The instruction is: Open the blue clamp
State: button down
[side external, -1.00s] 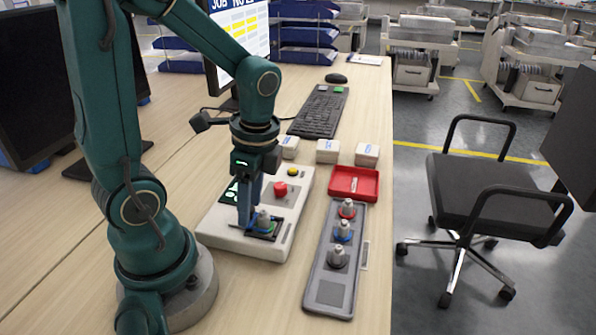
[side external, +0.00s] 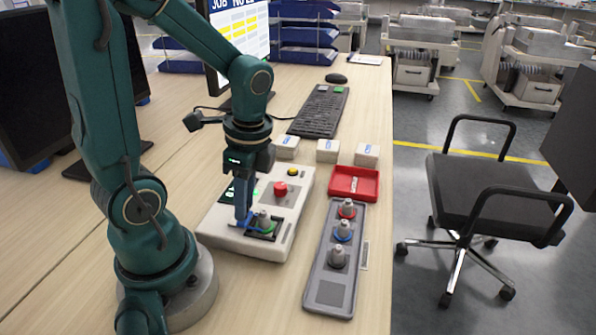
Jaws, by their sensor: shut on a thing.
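The blue clamp (side external: 236,223) is on the front part of the white fixture box (side external: 220,240), beside a grey nozzle with a green ring (side external: 265,222) that stands upright in a dark recess. My gripper (side external: 242,222) points down at the left of this nozzle. Its fingers are shut on the blue clamp and hide much of it. The nozzle stands apart from the fingers, and its green ring is in view.
A grey tray (side external: 328,293) on the right holds nozzles with red, blue and dark rings. Behind it are a red bin (side external: 353,183) and small white boxes (side external: 327,151). The fixture also carries a red button (side external: 280,188). Bare table lies between fixture and tray.

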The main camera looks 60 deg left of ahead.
jog(key=shift+s+a, duration=0.8)
jog(key=shift+a, duration=0.05)
jog(key=c, duration=0.8)
grip_release()
jog(key=shift+o, duration=0.2)
jog(key=shift+w+d+r, duration=0.25)
jog(key=shift+r, duration=0.9)
jog(key=shift+w+d+r, duration=0.25)
jog(key=shift+r, duration=0.95)
jog(key=shift+w+d+r, duration=0.25)
jog(key=shift+r, duration=0.9)
